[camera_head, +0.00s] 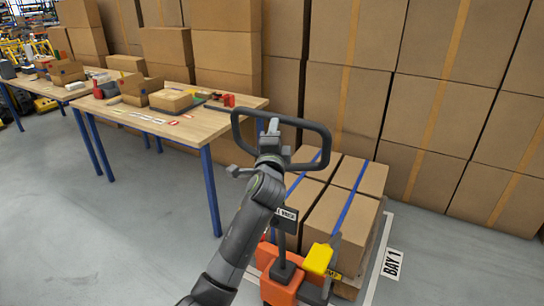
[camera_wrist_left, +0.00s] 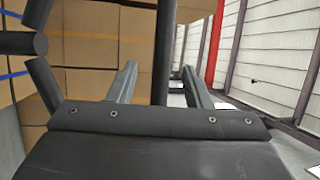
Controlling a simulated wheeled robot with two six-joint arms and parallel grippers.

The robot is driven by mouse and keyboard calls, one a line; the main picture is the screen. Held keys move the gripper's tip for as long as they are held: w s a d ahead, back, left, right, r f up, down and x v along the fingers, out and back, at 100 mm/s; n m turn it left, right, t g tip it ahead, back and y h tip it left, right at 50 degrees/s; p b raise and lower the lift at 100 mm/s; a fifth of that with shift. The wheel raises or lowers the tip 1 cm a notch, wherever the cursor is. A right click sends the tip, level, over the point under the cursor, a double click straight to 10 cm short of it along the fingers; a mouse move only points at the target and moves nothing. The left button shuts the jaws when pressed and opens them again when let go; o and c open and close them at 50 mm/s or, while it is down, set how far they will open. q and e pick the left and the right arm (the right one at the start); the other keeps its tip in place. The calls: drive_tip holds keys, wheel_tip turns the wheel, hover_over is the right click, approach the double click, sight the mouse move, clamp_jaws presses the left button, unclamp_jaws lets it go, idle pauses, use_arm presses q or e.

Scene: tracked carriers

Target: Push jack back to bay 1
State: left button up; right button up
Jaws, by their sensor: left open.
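The jack (camera_head: 283,287) has an orange body at the bottom of the head view, at the near end of a loaded pallet (camera_head: 348,290). Its dark looped handle (camera_head: 318,128) rises above the boxes. My left gripper (camera_head: 271,128) is at the handle loop. In the left wrist view the fingers (camera_wrist_left: 160,72) are apart, with a dark handle bar (camera_wrist_left: 162,50) between them; I cannot tell if they touch it. The BAY 1 sign (camera_head: 392,263) lies on the floor by a white line, right of the pallet. My right gripper is not in view.
Boxes with blue straps (camera_head: 312,208) sit on the pallet. Tall carton stacks (camera_head: 440,110) stand behind. A wooden table (camera_head: 185,125) with blue legs and cartons is to the left. The grey floor at lower left is clear.

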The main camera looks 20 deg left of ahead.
use_arm(q)
drive_tip(key=v, duration=0.8)
drive_tip(key=shift+b, duration=0.3)
drive_tip(key=shift+w+f, duration=0.1)
wheel_tip(320, 180, down, 23)
drive_tip(key=w+n+g+h, duration=0.1)
drive_tip(key=g+h, duration=0.2)
drive_tip(key=g, duration=0.1)
drive_tip(key=s+a+f+n+g+h, duration=0.15)
drive_tip(key=s+f, duration=0.35)
drive_tip(key=f, duration=0.6)
drive_tip(key=s+f+n+g+y, duration=0.1)
drive_tip(key=s+f+n+g, duration=0.3)
drive_tip(key=f, duration=0.8)
drive_tip(key=s+a+f+n+g+h, duration=0.15)
drive_tip(key=s+f+g, duration=0.25)
drive_tip(key=s+f, duration=1.45)
drive_tip(key=s+f+n+g, duration=0.2)
drive_tip(key=s+f+n, duration=0.1)
drive_tip(key=s, duration=1.1)
drive_tip(key=s+a+f+n+g, duration=0.1)
drive_tip(key=s+f+n+g, duration=0.1)
drive_tip(key=s, duration=1.1)
drive_tip(key=shift+s+a+f+n, duration=0.15)
drive_tip(key=shift+s+f+n, duration=0.3)
drive_tip(key=shift+f, duration=0.4)
